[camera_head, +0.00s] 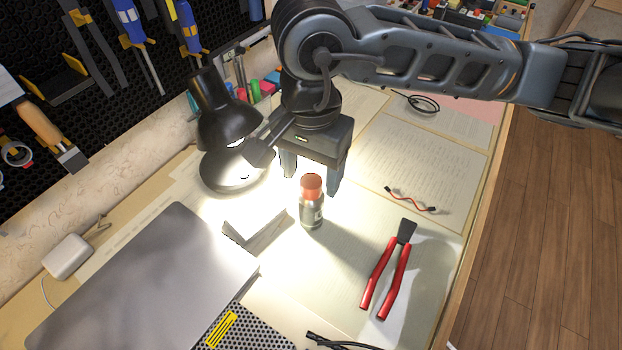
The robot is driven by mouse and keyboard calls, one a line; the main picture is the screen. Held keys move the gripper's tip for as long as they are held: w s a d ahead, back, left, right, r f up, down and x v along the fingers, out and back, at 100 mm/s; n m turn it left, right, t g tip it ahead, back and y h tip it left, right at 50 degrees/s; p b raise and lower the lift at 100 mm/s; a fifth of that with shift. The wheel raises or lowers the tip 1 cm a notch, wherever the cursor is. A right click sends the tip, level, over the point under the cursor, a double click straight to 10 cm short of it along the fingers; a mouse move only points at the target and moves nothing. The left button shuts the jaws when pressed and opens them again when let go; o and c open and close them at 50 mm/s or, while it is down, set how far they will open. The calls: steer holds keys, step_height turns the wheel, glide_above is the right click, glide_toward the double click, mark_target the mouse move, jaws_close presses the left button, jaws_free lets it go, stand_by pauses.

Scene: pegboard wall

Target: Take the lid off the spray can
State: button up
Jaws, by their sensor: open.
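The spray can (312,214) stands upright on the desk, a small silver-grey cylinder. Its orange-red lid (311,184) sits on top of it. My gripper (311,178) is above and just behind the can, fingers pointing down. The two fingers are spread apart, one to the left of the lid and one to the right. Nothing shows between them except the lid's top region; whether the fingers are level with the lid in depth is hard to tell. The can's base and front are in plain view.
A black desk lamp (222,135) stands close on the left. A grey laptop (150,285) lies at front left. Red-handled pliers (385,278) and a red wire (410,201) lie on the right. Papers cover the desk. A black pegboard with tools (100,110) is behind.

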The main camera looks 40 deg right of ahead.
steer(key=shift+f, duration=0.9)
steer(key=c, duration=1.1)
steer(key=shift+r, duration=0.1)
